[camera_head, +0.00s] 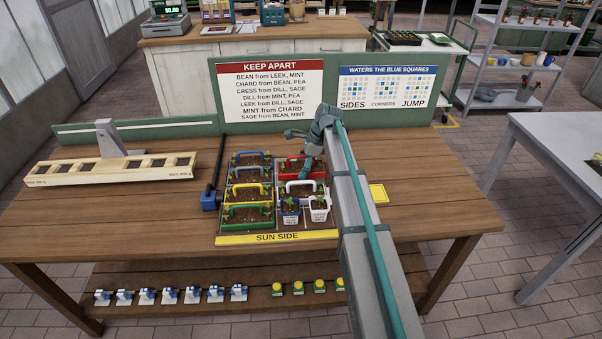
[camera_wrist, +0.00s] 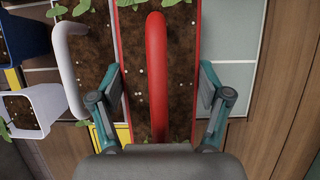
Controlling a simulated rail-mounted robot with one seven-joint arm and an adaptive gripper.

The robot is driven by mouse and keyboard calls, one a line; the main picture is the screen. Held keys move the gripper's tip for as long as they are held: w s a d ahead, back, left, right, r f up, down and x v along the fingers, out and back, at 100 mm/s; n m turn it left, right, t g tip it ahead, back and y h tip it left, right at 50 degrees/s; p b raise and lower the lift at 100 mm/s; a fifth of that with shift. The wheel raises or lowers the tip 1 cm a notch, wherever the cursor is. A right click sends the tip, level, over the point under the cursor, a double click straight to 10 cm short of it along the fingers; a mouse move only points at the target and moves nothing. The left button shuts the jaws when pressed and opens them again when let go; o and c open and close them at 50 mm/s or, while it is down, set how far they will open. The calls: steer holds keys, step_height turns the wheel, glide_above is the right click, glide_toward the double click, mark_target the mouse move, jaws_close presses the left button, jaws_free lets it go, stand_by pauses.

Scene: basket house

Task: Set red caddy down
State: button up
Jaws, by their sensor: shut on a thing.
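The red caddy (camera_head: 290,173), a soil-filled planter with a red arched handle and green seedlings, is at the back right of the planting tray (camera_head: 334,222). My gripper (camera_head: 312,165) is over it, partly hidden by my arm. In the wrist view the red caddy (camera_wrist: 183,75) runs between the two fingers of my gripper (camera_wrist: 160,110), which hold it at its long sides. The white-handled caddy (camera_wrist: 64,50) lies close beside it on the left. I cannot tell whether the red caddy's underside touches the tray.
Blue (camera_head: 249,157), yellow (camera_head: 247,190) and green (camera_head: 246,216) caddies fill the tray's left side. A blue pot (camera_head: 290,210) and a white pot (camera_head: 319,209) stand at the front right. Sign boards (camera_head: 268,92) rise behind.

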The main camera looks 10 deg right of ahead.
mark_target(314, 159)
steer(key=shift+w+a+f+p, duration=0.15)
steer(key=shift+f+p, duration=0.2)
steer(key=shift+f, duration=0.6)
steer(key=shift+w+d+f+p, duration=0.1)
steer(key=shift+f+p, duration=0.2)
steer(key=shift+f, duration=0.6)
steer(key=o, duration=1.1)
steer(key=shift+f, duration=0.15)
steer(key=b+v, duration=0.2)
steer(key=v, duration=1)
steer(key=shift+a+r+b, duration=0.1)
steer(key=shift+r+b, duration=0.15)
steer(key=shift+b, duration=0.15)
